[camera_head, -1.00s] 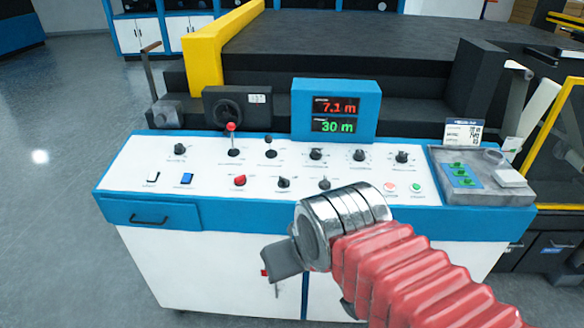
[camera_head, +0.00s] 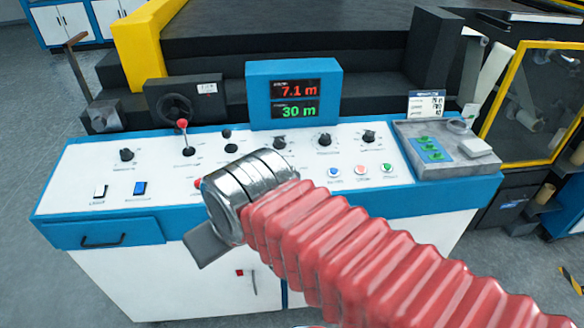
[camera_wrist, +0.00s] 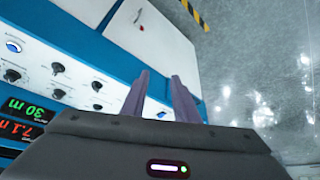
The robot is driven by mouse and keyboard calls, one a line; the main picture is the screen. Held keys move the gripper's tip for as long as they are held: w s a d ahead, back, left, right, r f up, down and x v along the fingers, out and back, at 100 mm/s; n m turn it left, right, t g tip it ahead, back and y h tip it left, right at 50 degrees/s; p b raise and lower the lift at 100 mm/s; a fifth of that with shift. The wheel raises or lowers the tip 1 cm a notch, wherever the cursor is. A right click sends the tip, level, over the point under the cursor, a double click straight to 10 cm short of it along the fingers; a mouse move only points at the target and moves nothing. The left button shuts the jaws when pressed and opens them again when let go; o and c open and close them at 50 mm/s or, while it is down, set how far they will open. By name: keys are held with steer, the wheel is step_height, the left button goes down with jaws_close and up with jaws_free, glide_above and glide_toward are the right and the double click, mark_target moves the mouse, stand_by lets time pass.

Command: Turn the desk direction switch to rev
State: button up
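The control desk (camera_head: 100,190) has a white sloped panel with several knobs, levers and buttons. Its labels are too small to read, so I cannot tell which control is the direction switch. My arm hides the middle of the lower row; only an edge of a red knob (camera_head: 198,183) shows beside it. My gripper (camera_head: 207,247) is in front of the desk's front edge, partly hidden by my wrist. In the wrist view my gripper (camera_wrist: 160,75) has its two fingers apart with nothing held. Black knobs (camera_wrist: 58,68) show to their left there.
A display (camera_head: 293,95) reading 7.1 m and 30 m stands at the desk's back. A red-knobbed lever (camera_head: 183,130) rises from the panel. A grey tray (camera_head: 445,150) sits at the right end. A yellow-framed guard (camera_head: 530,100) is beyond. Open floor lies left.

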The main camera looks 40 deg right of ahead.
steer(key=w+d+r+m+h, duration=0.1)
steer(key=w+d+r+m, duration=0.1)
steer(key=w+d, duration=0.35)
steer(key=m+g+h, duration=0.2)
steer(key=m, duration=0.3)
glide_toward(294, 169)
steer(key=s+v, duration=0.1)
steer(key=v, duration=0.5)
steer(key=shift+w+d+f, duration=0.15)
steer(key=shift+f, duration=0.15)
steer(key=x, duration=1.3)
steer(key=shift+w+a+f, duration=0.2)
steer(key=shift+f, duration=0.25)
